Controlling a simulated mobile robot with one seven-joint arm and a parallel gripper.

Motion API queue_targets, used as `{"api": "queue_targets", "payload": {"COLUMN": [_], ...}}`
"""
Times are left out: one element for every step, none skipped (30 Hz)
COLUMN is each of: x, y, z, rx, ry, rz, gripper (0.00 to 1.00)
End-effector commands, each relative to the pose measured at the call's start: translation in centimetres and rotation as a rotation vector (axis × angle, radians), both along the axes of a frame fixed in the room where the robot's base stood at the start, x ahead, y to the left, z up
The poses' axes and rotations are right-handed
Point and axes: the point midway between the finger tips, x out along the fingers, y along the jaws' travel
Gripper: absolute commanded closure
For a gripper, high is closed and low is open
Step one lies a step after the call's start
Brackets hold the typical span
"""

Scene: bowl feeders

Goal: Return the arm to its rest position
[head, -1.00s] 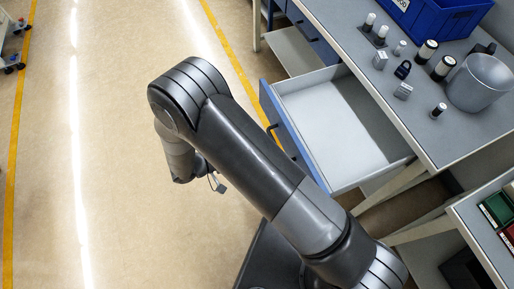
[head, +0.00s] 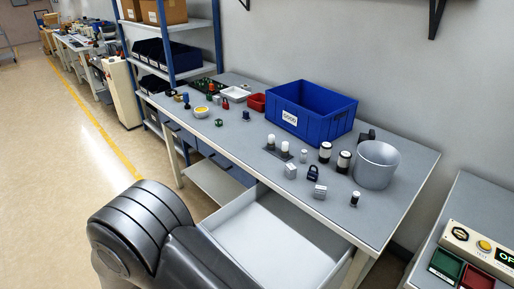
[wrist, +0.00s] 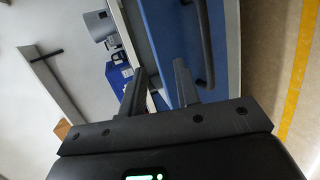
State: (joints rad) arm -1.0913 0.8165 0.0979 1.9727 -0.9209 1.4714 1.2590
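In the head view my arm (head: 150,235) shows only as a dark rounded link at the bottom left; its gripper end is out of that view. In the wrist view my gripper (wrist: 160,66) has its two fingers apart with nothing held between them. Beyond the fingers are a blue drawer front (wrist: 165,30) with a dark bar handle (wrist: 205,45). I cannot tell the exact distance between the fingers and the drawer front.
An open white drawer (head: 270,240) juts out below the grey workbench (head: 235,150), close to my arm. The bench holds a blue crate (head: 312,112), a metal bowl (head: 377,165) and several small parts. Open floor (head: 50,165) lies to the left.

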Motion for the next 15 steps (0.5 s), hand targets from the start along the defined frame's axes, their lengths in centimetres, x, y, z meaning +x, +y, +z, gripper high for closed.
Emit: {"api": "queue_targets", "payload": {"x": [0.9, 1.2, 1.7, 2.0, 2.2, 2.6, 2.8, 3.0, 3.2, 3.4, 3.5, 3.6, 3.7, 3.7, 3.8], "y": [-1.1, -1.7, -2.6, -3.3, -4.0, -4.9, -5.6, -6.3, -7.2, -7.9, -8.6, -9.6, -10.3, -10.9, -11.9], "z": [1.7, 2.4, 3.4, 4.2, 5.0, 6.0, 6.7, 7.4, 8.3, 9.0, 9.7, 10.6, 11.2, 11.9, 12.7], "rx": [0.031, 0.047, 0.070, 0.087, 0.106, 0.131, 0.151, 0.173, 0.201, 0.223, 0.246, 0.277, 0.300, 0.326, 0.358], "ry": [0.022, 0.039, 0.061, 0.076, 0.092, 0.112, 0.127, 0.139, 0.158, 0.170, 0.183, 0.198, 0.207, 0.217, 0.230], "rz": [-0.045, -0.067, -0.098, -0.119, -0.141, -0.167, -0.187, -0.205, -0.230, -0.248, -0.263, -0.285, -0.299, -0.313, -0.331], "gripper": [0.71, 0.71, 0.71, 0.71, 0.71, 0.71, 0.71, 0.71, 0.71, 0.71, 0.71, 0.71, 0.71, 0.71, 0.71]}}
